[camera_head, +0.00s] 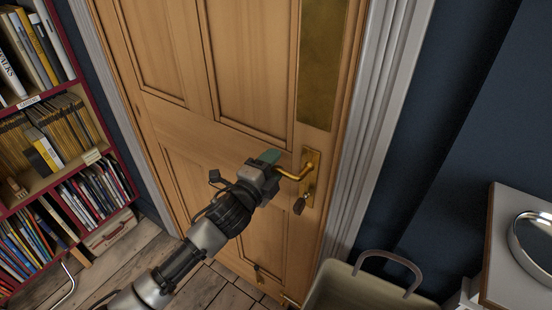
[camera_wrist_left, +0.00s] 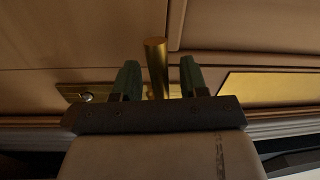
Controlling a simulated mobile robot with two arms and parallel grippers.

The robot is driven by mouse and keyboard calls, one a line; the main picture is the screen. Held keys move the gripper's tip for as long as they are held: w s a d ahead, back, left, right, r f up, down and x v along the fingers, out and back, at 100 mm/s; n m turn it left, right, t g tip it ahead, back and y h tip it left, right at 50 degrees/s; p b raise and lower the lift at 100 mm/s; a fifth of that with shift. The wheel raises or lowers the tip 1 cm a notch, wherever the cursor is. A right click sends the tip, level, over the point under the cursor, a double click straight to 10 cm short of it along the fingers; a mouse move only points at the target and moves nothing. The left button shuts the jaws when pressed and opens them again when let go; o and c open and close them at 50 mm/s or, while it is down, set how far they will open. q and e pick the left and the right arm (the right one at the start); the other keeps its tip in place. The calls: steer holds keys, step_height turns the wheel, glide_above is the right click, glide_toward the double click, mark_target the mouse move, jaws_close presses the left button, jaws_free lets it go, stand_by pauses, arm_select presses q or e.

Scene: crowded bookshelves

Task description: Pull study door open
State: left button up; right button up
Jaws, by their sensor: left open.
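The study door (camera_head: 180,128) is a panelled wooden door and looks shut in its white frame. Its brass lever handle (camera_head: 291,175) sticks out from a brass plate (camera_head: 312,160) near the door's right edge. My left gripper (camera_head: 270,158) is at the handle's free end. In the left wrist view my left gripper (camera_wrist_left: 158,82) is open, with one green finger on each side of the brass handle (camera_wrist_left: 155,58). Gaps show between the handle and both fingers there. My right gripper is in neither view.
A red bookshelf (camera_head: 82,96) full of books stands left of the door. A beige bin or basket (camera_head: 345,290) with a looped handle stands at the lower right, near the door frame (camera_head: 375,110). A grey-topped cabinet (camera_head: 510,285) is at the far right. Wooden floor (camera_head: 125,262) shows at lower left.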

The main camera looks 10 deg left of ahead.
mark_target(288, 168)
arm_select(q)
steer(key=shift+w+d, duration=0.2)
steer(key=shift+w, duration=0.35)
jaws_close()
steer(key=shift+f+n, duration=0.1)
steer(key=shift+n, duration=0.2)
step_height(288, 168, down, 2)
steer(key=n, duration=0.3)
steer(key=shift+d+y, duration=0.15)
steer(key=shift+y, duration=0.15)
steer(key=shift+s+d+f+n, duration=0.2)
steer(key=shift+f+n, duration=0.3)
steer(key=shift+n, duration=0.65)
steer(key=shift+s+d+f+n, duration=0.1)
steer(key=shift+d+f+n, duration=0.3)
steer(key=shift+n, duration=0.75)
steer(key=shift+a+f, duration=0.15)
